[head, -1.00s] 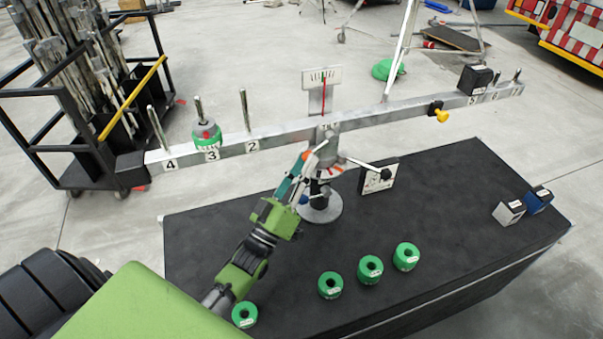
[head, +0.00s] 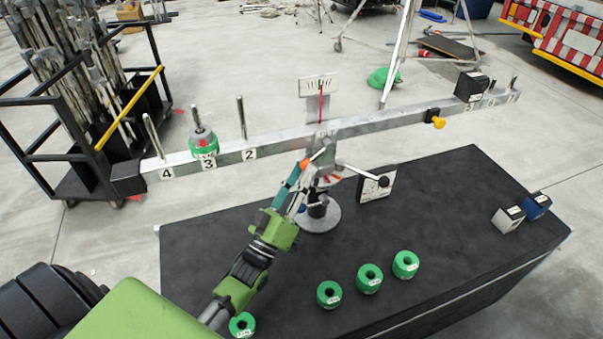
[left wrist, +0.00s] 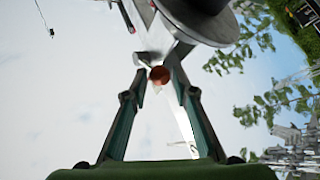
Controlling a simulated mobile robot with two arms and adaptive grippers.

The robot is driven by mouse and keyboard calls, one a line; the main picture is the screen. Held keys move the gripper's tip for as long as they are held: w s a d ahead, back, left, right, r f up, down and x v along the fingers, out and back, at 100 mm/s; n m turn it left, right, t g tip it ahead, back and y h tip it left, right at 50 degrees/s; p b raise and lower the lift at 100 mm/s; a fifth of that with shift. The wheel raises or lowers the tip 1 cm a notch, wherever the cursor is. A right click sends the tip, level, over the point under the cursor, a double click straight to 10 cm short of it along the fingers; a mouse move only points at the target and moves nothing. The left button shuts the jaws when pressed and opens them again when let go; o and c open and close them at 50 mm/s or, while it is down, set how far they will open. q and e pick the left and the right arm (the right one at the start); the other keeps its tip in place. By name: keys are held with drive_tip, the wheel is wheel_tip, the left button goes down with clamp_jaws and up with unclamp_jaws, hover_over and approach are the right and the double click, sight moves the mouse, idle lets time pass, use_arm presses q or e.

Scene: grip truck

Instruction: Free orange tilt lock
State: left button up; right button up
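The orange knob of the tilt lock (head: 304,163) shows as a small orange patch at the beam's central pivot, mostly hidden by my gripper. In the left wrist view the round orange knob (left wrist: 159,75) sits between the fingertips, which close in on both its sides. My left gripper (head: 301,171) reaches up to the pivot from the lower left and appears shut on the knob. The grey balance beam (head: 285,144) slopes up to the right on its post. The red pointer (head: 320,102) stands near upright before a white scale. My right gripper is not in view.
A black-knobbed lever (head: 384,181) sticks out right of the pivot. Several green ring weights (head: 369,278) lie on the black table (head: 440,215); another green weight (head: 204,144) sits on peg 3. Grey and blue blocks (head: 508,219) stand at the right.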

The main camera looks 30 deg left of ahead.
use_arm(q)
drive_tip(key=v, duration=1.1)
drive_tip(key=shift+s+f, duration=0.2)
drive_tip(key=shift+s, duration=0.1)
